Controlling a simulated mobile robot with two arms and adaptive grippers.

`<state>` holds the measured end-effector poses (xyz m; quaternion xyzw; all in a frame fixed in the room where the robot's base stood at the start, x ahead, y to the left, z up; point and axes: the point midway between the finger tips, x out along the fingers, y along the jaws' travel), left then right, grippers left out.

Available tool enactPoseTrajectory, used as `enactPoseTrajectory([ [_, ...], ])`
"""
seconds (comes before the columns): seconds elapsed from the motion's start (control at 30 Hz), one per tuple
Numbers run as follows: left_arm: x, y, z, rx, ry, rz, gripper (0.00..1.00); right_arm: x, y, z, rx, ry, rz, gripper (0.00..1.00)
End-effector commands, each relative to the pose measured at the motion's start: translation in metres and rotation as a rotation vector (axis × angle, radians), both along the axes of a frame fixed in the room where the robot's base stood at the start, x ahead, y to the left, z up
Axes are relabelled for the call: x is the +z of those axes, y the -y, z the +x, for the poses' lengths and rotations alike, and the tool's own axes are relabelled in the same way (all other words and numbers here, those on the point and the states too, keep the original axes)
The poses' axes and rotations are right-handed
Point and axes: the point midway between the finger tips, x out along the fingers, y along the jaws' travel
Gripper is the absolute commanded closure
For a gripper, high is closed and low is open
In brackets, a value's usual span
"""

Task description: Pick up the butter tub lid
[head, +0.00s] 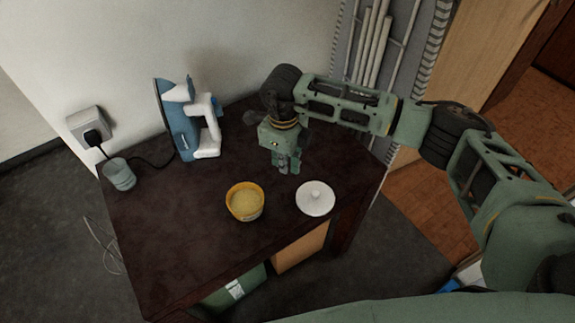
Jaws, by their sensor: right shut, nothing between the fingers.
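The white round lid (314,199) with a small knob on top lies flat near the right front edge of the dark table. The yellow butter tub (245,202) stands open just left of it, with pale yellow content showing. My right gripper (288,168) points down over the table, behind and a little left of the lid. It is shut and empty, apart from both lid and tub. My left gripper is not in view.
A blue and white iron (188,120) stands upright at the back left of the dark table (170,230). A glass (119,174) is at the left edge. A wall socket (90,127) has a plugged cord. Boxes (301,247) sit below the tabletop.

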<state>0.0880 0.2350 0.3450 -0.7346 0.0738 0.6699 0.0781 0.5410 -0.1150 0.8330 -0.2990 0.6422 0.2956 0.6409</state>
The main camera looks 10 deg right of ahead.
Motion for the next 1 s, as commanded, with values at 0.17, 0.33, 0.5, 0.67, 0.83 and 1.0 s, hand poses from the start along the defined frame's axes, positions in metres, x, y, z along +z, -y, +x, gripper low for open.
enactPoseTrajectory([
  [0.17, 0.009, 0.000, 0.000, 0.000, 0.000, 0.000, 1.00, -0.038, -0.001, -0.002, -0.001, -0.005, 0.002, 1.00],
  [0.33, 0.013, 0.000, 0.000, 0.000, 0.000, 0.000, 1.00, -0.074, -0.001, -0.002, -0.001, -0.004, 0.002, 1.00],
  [0.5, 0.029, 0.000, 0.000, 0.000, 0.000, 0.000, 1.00, -0.071, 0.019, -0.017, 0.000, -0.002, 0.003, 1.00],
  [0.67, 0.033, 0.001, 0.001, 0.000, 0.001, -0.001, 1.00, -0.073, 0.028, -0.025, 0.000, 0.000, 0.004, 1.00],
  [0.83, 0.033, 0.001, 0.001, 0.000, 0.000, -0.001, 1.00, -0.074, 0.029, -0.026, 0.001, 0.000, 0.005, 1.00],
  [1.0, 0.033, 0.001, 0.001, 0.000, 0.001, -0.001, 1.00, -0.075, 0.029, -0.026, 0.000, 0.000, 0.005, 1.00],
])
